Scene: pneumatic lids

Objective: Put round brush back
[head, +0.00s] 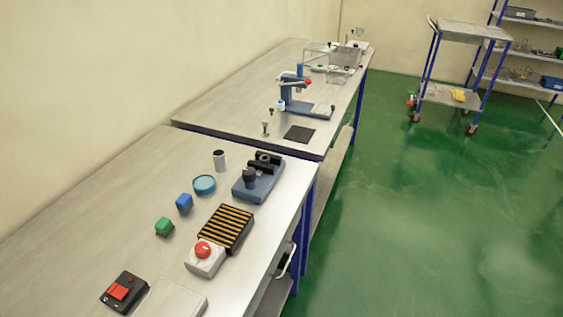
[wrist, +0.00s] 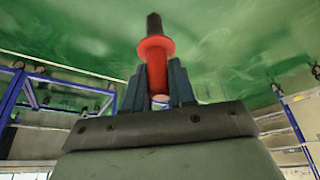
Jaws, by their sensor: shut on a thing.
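The round brush (wrist: 155,52) shows in the wrist view as a red handle with a wide red collar and a black end. My gripper (wrist: 162,88) is shut on its red handle, with a dark finger on each side. The black end points away from the gripper, toward the top of the picture. Green floor fills the background behind it. Neither my gripper nor the brush is in the head view, and I cannot tell which place belongs to the brush.
The near bench (head: 110,215) bears a blue fixture (head: 258,188), a striped black and yellow block (head: 226,228), a red button box (head: 205,258), blue and green blocks and a red switch. The far bench (head: 235,95) holds a blue press (head: 293,95). A trolley (head: 470,32) and shelves stand beyond open green floor.

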